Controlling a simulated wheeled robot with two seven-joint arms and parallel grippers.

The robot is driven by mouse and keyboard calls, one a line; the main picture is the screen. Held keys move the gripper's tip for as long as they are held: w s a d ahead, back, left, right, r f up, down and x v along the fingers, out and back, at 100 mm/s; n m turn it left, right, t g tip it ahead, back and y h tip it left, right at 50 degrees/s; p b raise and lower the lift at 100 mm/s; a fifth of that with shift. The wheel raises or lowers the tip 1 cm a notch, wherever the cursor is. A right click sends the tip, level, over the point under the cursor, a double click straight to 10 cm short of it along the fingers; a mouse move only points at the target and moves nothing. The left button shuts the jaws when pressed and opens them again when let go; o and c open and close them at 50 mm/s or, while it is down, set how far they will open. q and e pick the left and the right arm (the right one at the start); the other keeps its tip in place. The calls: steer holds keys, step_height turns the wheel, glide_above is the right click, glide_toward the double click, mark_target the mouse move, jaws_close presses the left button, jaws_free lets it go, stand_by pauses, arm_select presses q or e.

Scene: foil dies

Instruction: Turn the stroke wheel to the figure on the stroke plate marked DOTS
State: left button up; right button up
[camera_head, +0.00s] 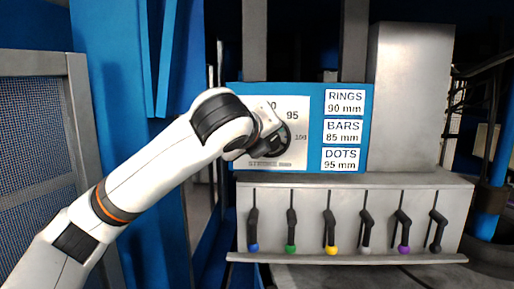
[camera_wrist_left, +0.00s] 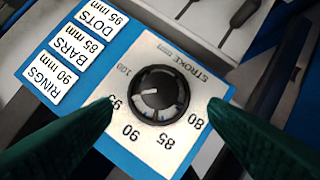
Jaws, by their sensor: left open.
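The stroke wheel (camera_wrist_left: 158,95) is a round black knob with a white pointer mark, on a pale dial plate with figures 80 to 100. In the left wrist view its pointer lies on the 95 to 100 side; the exact figure is hard to tell. The stroke plate (camera_head: 344,131) reads RINGS 90 mm, BARS 85 mm and DOTS 95 mm; it also shows in the left wrist view (camera_wrist_left: 76,47). My left gripper (camera_wrist_left: 160,102) is open, its dark green fingers on either side of the wheel, without clear contact. In the head view my arm hides part of the dial.
Below the dial, a grey panel (camera_head: 350,260) carries several dark levers with coloured tips, blue (camera_head: 253,247) to black (camera_head: 435,248). A grey metal housing (camera_head: 410,95) stands right of the plate. A mesh-panelled frame (camera_head: 38,135) stands at the left.

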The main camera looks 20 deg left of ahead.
arm_select(q)
steer(key=v, duration=0.2)
steer(key=shift+s+r, duration=0.15)
steer(key=shift+s, duration=0.1)
